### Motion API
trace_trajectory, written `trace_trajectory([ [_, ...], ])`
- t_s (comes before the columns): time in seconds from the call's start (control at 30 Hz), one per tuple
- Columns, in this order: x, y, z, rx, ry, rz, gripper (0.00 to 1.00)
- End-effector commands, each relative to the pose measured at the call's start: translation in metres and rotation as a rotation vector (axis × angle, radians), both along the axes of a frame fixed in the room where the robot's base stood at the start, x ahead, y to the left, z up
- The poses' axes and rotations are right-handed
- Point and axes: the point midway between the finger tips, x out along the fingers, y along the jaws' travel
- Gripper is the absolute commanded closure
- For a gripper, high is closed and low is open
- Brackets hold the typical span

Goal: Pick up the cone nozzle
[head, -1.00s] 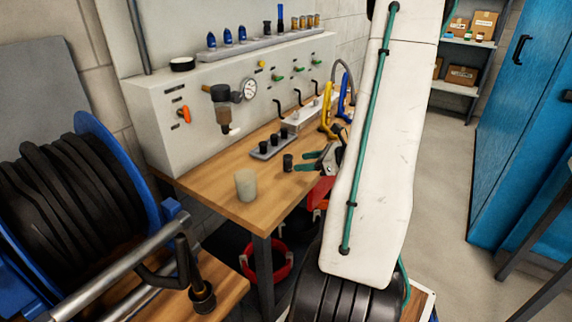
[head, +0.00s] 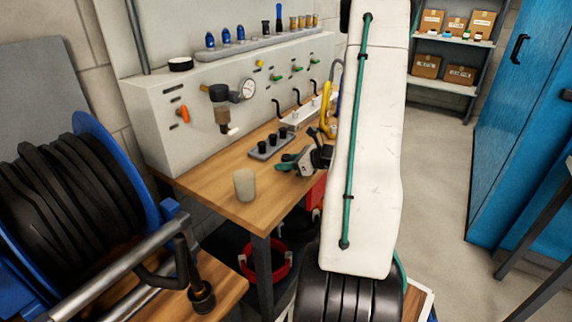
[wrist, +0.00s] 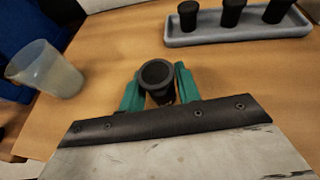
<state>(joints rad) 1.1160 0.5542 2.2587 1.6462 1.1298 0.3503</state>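A small black hollow round piece (wrist: 158,80), which I take to be the cone nozzle, stands upright on the wooden bench in the wrist view. Its open rim faces up, and its lower part narrows. My gripper (wrist: 160,88) has its two green fingers on either side of the piece, close to its sides. The fingers look open, with narrow gaps beside the lower part.
A grey tray (head: 258,155) with several black pieces lies just behind, also in the wrist view (wrist: 225,37). A translucent cup (head: 245,185) stands to the left near the bench's front edge. A grey panel (head: 160,125) with a gauge rises behind the bench.

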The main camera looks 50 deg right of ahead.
Motion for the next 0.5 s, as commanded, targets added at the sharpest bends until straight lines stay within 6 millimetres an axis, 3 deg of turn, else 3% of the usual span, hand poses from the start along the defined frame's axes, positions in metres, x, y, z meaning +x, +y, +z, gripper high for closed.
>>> trace_trajectory([
  [0.03, -0.0001, 0.0000, 0.0000, 0.000, 0.000, 0.000, 0.82],
  [0.1, -0.0001, 0.0001, 0.0001, 0.000, 0.000, 0.000, 1.00],
  [0.5, -0.0002, -0.0002, 0.0044, -0.002, 0.000, 0.001, 1.00],
])
